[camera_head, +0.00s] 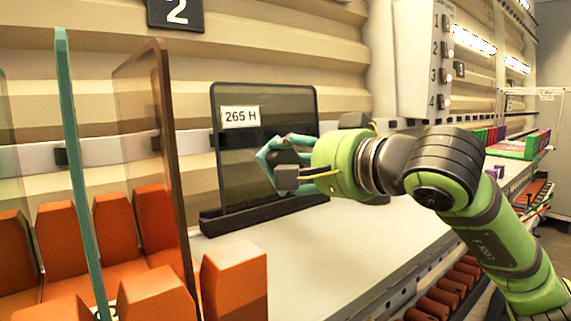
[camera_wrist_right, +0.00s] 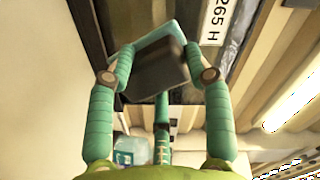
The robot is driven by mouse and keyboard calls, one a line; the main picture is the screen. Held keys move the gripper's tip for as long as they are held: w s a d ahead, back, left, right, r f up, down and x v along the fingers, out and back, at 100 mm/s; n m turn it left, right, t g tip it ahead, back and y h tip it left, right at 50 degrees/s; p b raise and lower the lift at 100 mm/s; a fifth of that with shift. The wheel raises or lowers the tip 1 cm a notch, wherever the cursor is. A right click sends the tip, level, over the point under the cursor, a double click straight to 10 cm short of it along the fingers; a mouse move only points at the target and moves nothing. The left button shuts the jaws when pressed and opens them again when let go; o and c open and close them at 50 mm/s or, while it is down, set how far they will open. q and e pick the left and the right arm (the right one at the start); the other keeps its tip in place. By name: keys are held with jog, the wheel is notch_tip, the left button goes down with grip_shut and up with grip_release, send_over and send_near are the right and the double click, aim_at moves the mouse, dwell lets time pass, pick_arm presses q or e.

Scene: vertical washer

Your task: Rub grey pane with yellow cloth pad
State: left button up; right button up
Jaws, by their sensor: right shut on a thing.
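The grey pane (camera_head: 250,180) stands upright in a dark base (camera_head: 225,222) on the pale shelf, with a white "265 H" label on it. My right gripper (camera_head: 272,155) is at the pane's right part, in front of its face. Its teal fingers are shut on a dark pad, which also shows in the right wrist view (camera_wrist_right: 160,72) with a teal edge, between the fingertips. No yellow cloth shows on the pad; the side towards the pane is hidden. I cannot tell whether the pad touches the pane. My left gripper is not in view.
Tall teal-edged (camera_head: 75,160) and brown-edged (camera_head: 170,160) panes stand at the left among orange blocks (camera_head: 235,280). A numbered panel (camera_head: 425,60) is at the upper right. The pale shelf (camera_head: 330,240) is clear in front of the grey pane.

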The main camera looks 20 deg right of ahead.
jog(key=shift+v, duration=1.55)
